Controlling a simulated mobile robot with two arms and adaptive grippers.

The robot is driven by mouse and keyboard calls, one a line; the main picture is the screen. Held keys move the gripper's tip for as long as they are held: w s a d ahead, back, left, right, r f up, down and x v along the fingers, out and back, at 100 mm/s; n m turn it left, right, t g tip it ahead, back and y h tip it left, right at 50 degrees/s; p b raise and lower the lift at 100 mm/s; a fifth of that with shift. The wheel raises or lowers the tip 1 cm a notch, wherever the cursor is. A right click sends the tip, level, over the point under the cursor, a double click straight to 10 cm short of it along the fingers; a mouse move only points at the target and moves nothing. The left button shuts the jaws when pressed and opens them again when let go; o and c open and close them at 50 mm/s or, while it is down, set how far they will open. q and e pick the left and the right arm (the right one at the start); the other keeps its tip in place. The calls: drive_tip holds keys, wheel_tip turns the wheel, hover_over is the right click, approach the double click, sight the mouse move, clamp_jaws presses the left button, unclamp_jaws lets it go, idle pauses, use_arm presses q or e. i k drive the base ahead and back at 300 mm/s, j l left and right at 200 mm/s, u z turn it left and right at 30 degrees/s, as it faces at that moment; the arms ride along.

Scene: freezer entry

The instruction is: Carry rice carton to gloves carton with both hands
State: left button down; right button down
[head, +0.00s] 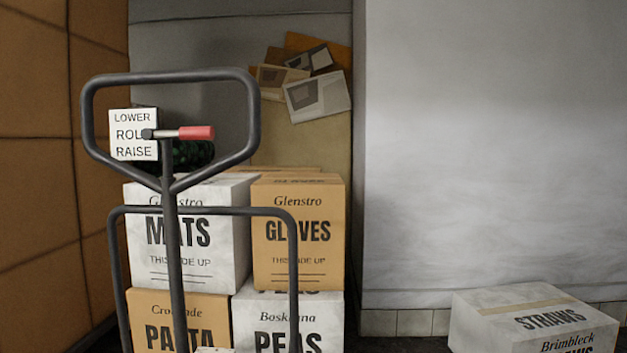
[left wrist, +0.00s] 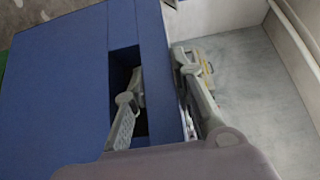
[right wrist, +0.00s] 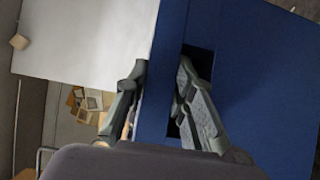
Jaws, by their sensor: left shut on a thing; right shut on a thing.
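The gloves carton (head: 298,248), tan with "GLOVES" on its front, stands upright on a white peas carton (head: 286,325) in the head view. A blue box with handle slots shows in the left wrist view (left wrist: 60,90) and the right wrist view (right wrist: 255,85). No label is visible on it, so I cannot confirm it is the rice carton. My left gripper (left wrist: 160,68) is shut on its wall, one finger in the slot and one outside. My right gripper (right wrist: 162,68) grips the other slotted wall the same way. Neither gripper nor the blue box shows in the head view.
A mats carton (head: 190,250) stands left of the gloves carton, above a pasta carton (head: 180,310). A grey cart handle (head: 168,75) with a red-tipped lever (head: 195,132) rises in front. A straws carton (head: 535,320) sits low at right, before a pale wall (head: 490,150).

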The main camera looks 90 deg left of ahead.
sight(299, 182)
drive_tip(key=j+z, duration=0.25)
drive_tip(key=k+j+z, duration=0.1)
drive_tip(key=j+z, duration=0.15)
drive_tip(key=j, duration=0.25)
drive_tip(key=j+z, duration=0.35)
drive_tip(key=i+j+z, duration=0.1)
drive_tip(key=j+z, duration=0.85)
drive_tip(key=j, duration=0.7)
drive_tip(key=j+z, duration=0.2)
drive_tip(key=j, duration=0.8)
drive_tip(key=j+z, duration=0.2)
drive_tip(key=j, duration=0.7)
drive_tip(key=u, duration=0.5)
drive_tip(key=j+u, duration=0.1)
drive_tip(key=u, duration=1.35)
drive_tip(key=i+u, duration=0.1)
drive_tip(key=u, duration=0.9)
drive_tip(key=i+u, duration=0.1)
drive_tip(key=u, duration=0.9)
